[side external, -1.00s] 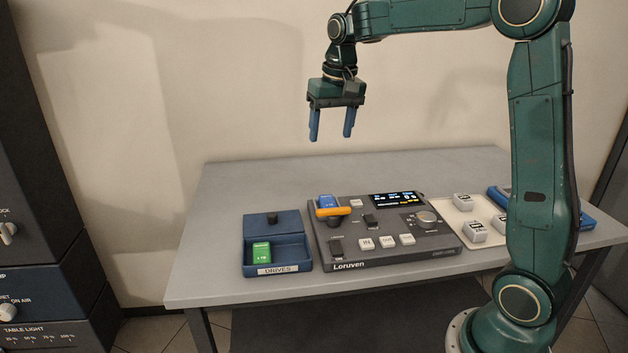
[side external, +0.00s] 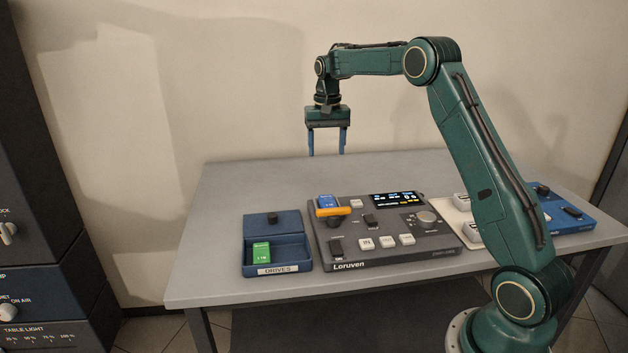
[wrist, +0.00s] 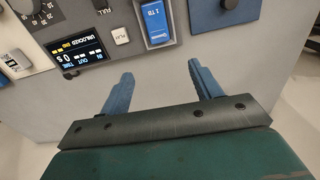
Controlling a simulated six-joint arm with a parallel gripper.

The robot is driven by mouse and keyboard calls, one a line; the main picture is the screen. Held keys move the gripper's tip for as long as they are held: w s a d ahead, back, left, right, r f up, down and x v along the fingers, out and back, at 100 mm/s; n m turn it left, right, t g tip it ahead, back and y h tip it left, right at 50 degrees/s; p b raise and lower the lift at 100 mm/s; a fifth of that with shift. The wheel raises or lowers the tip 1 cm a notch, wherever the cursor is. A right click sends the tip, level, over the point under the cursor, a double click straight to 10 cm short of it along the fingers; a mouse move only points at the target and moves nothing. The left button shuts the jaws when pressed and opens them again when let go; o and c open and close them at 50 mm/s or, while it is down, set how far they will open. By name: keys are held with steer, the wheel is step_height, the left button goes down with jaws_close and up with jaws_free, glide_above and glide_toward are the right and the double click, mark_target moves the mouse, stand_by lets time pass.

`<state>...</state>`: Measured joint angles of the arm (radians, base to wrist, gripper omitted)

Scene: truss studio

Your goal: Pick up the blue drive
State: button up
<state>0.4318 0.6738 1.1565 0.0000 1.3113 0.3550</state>
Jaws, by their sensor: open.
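The blue drive (side external: 327,201) sits in a slot at the back left of the dark grey Loruven console (side external: 345,253), with an orange lever (side external: 333,212) in front of it. In the wrist view the blue drive (wrist: 155,22) shows at the top, marked 1 TB, beyond my fingertips. My gripper (side external: 326,155) is open and empty, above the back part of the table and behind the console. In the wrist view its two blue fingers (wrist: 160,74) stand apart with only bare table between them.
A blue DRIVES box (side external: 277,253) with a green drive (side external: 261,252) inside stands left of the console. A pale tray (side external: 458,222) with white blocks and a blue device (side external: 568,212) lie to the right, partly behind my arm. The table's back strip is clear.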

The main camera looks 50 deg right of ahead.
glide_above(326, 195)
steer(key=shift+w+f, duration=0.1)
steer(key=shift+f, duration=4.2)
steer(key=shift+f, duration=0.1)
steer(key=shift+f, duration=2.5)
steer(key=c, duration=1.1)
steer(key=shift+c, duration=0.3)
steer(key=shift+r, duration=0.1)
step_height(326, 195, up, 20)
